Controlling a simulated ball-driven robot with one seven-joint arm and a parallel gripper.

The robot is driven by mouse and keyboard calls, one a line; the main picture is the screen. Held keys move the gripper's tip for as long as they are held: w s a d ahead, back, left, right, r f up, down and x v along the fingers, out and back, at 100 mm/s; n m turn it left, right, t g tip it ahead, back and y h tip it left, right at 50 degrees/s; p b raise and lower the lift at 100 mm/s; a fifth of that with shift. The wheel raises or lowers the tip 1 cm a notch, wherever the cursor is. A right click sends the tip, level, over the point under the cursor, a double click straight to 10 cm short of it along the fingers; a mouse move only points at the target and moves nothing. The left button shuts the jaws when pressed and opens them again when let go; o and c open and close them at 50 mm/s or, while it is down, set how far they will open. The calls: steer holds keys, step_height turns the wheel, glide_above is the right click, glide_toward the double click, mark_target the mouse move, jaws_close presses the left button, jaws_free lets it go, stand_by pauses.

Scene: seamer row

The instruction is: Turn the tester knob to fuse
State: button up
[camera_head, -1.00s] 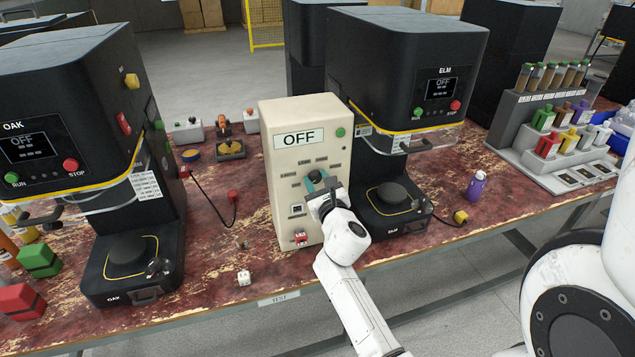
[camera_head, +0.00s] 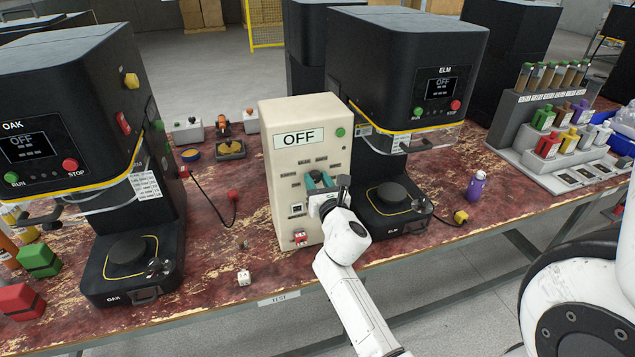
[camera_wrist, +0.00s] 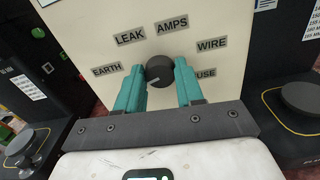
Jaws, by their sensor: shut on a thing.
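The tester (camera_head: 268,130) is a cream box between the two seamers, and its display (camera_head: 299,138) reads OFF. In the head view my gripper (camera_head: 321,183) covers the knob.
A green button (camera_head: 340,132) is at the tester's upper right and a red switch (camera_head: 300,237) at its lower front. The OAK seamer (camera_head: 60,85) stands left, the ELM seamer (camera_head: 390,75) close on the right.

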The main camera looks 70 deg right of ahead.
steer(key=m, duration=0.6)
steer(key=shift+m+b, duration=0.3)
steer(key=shift+b, duration=0.05)
steer(key=m+b, duration=0.1)
steer(key=m, duration=0.4)
steer(key=shift+f, duration=0.15)
steer(key=m+b, duration=0.2)
steer(key=m, duration=0.4)
steer(key=shift+f+m, duration=0.15)
steer(key=shift+m, duration=0.25)
steer(key=m+b, duration=0.3)
steer(key=m, duration=0.2)
steer(key=shift+f, duration=0.1)
steer(key=m+b, duration=0.3)
steer(key=m, duration=0.2)
steer(key=shift+f+m, duration=0.1)
steer(key=shift+m, duration=0.3)
steer(key=m+b, duration=0.4)
steer(key=m, duration=0.2)
steer(key=m+b, duration=0.3)
steer(key=m, duration=0.2)
steer(key=shift+m+b, duration=0.3)
steer(key=shift+m, duration=0.1)
steer(key=m+b, duration=0.2)
steer(key=m, duration=0.3)
steer(key=shift+w+a+b, duration=0.1)
steer(key=shift+b, duration=0.2)
